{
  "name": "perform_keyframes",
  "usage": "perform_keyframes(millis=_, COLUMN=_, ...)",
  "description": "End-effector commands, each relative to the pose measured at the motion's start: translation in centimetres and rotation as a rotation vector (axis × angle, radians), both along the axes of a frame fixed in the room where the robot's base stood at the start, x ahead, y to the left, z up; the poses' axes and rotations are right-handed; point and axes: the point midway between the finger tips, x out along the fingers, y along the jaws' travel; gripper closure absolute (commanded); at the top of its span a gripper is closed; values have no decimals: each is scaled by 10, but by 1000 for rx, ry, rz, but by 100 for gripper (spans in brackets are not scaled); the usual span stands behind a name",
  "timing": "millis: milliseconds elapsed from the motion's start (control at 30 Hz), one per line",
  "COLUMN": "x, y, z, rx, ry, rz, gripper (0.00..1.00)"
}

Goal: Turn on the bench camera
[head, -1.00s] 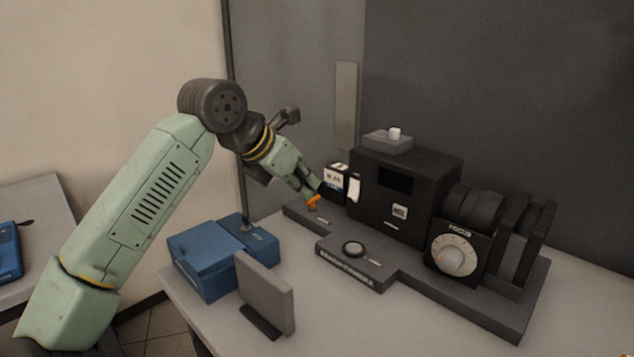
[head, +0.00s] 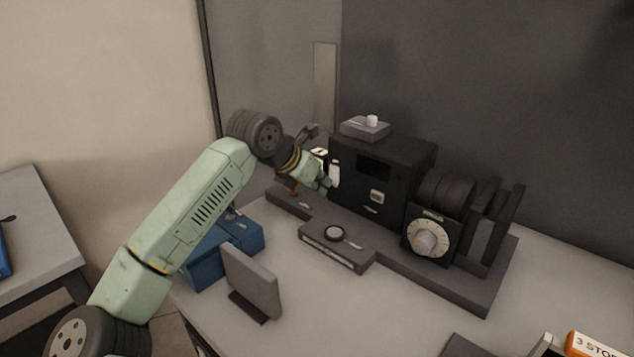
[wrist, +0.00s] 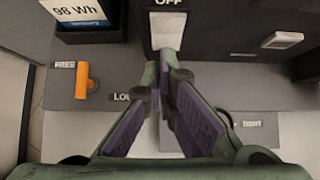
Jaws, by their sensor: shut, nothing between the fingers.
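The bench camera is a black box (head: 405,165) with a lens and a focus dial (head: 427,240) on a grey base. A white plate (wrist: 168,30) under the word OFF is on its front in the wrist view; it also shows in the head view (head: 334,174). An orange lever (wrist: 82,78) stands on the base between the labels FREE and LOCK. A battery block (wrist: 88,14) marked 98 Wh is at upper left. My gripper (wrist: 163,78) is shut and empty, its tips just below the white plate in the picture. Contact cannot be told.
A small grey box with a round button (head: 334,234) projects from the base's front. A blue box (head: 235,245) and an upright grey panel (head: 252,282) stand left of it. A grey box with a white knob (head: 365,127) sits on top.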

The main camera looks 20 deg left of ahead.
Motion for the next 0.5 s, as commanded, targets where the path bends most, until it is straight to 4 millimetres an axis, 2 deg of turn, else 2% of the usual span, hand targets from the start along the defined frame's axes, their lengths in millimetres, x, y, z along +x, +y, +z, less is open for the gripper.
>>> perform_keyframes(millis=233, x=1, y=0, z=-5, rx=-7, ry=-17, rz=-1, gripper=100)
perform_keyframes(millis=500, x=8, y=-3, z=-17, rx=-51, ry=-138, rz=-1, gripper=100)
